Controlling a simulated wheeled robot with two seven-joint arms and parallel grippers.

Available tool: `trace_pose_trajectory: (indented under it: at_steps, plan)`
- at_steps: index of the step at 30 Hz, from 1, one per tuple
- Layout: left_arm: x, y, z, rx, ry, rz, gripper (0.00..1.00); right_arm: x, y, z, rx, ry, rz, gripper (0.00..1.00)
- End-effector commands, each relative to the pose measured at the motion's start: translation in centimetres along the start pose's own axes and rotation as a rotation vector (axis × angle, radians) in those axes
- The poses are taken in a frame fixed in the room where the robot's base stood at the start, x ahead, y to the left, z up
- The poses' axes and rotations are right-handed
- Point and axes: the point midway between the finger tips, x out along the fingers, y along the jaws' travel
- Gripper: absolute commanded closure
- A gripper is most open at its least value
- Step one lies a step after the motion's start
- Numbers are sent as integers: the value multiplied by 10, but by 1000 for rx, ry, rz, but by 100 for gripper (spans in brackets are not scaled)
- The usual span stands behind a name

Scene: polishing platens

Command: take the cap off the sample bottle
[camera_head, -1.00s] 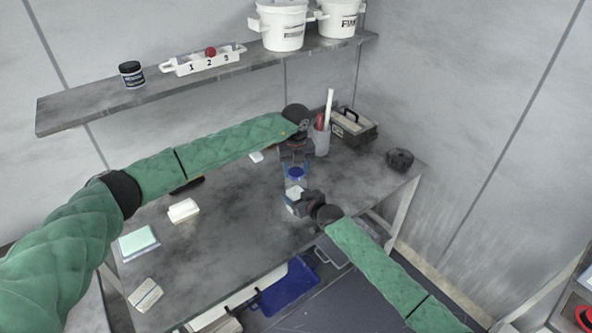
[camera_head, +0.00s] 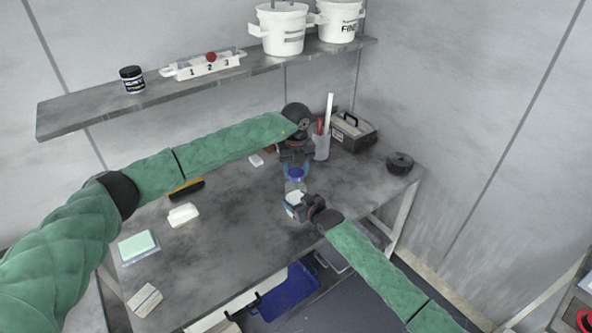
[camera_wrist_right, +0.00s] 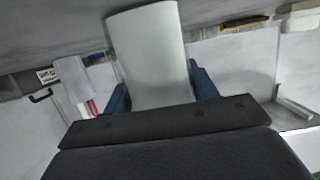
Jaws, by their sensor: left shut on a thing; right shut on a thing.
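The sample bottle (camera_head: 294,187) is a clear bottle with a white label, upright over the right part of the table. My right gripper (camera_head: 296,202) is shut on its lower body; in the right wrist view the bottle's pale side (camera_wrist_right: 148,55) stands between the blue fingers (camera_wrist_right: 160,88). The blue cap (camera_head: 296,177) is at the top of the bottle. My left gripper (camera_head: 296,169) points down from above and is shut on the cap, with its fingers around it. I cannot tell whether the cap is loose from the neck.
Behind the grippers stand a cup with tools (camera_head: 321,146) and a grey toolbox (camera_head: 352,132). A dark round object (camera_head: 399,162) sits at the right. A white block (camera_head: 183,215) and a green pad (camera_head: 138,246) lie at the left. A shelf (camera_head: 190,88) runs above.

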Motion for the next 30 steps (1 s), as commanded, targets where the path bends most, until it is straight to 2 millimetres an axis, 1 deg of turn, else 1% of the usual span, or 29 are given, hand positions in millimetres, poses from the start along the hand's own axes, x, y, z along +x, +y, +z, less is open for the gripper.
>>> trace_pose_trajectory:
  at_steps: [5,9,12,19,20,21,23,30]
  plan:
    - [-14,0,1,0,-2,-2,80,0,0,0,0,0,0,100]
    - [-31,0,0,0,-2,-1,80,0,0,0,0,0,0,100]
    - [-38,0,0,0,-1,-1,80,0,0,0,0,0,0,100]
    - [-39,0,0,0,0,-1,80,0,0,0,0,0,0,100]
    - [-39,0,0,0,0,-1,80,0,0,0,0,0,0,36]
    - [-39,0,0,0,0,-1,80,0,0,0,0,0,0,28]
    - [-39,0,0,0,0,-1,80,0,0,0,0,0,0,17]
    - [-39,0,0,0,0,0,80,0,0,0,0,0,0,17]
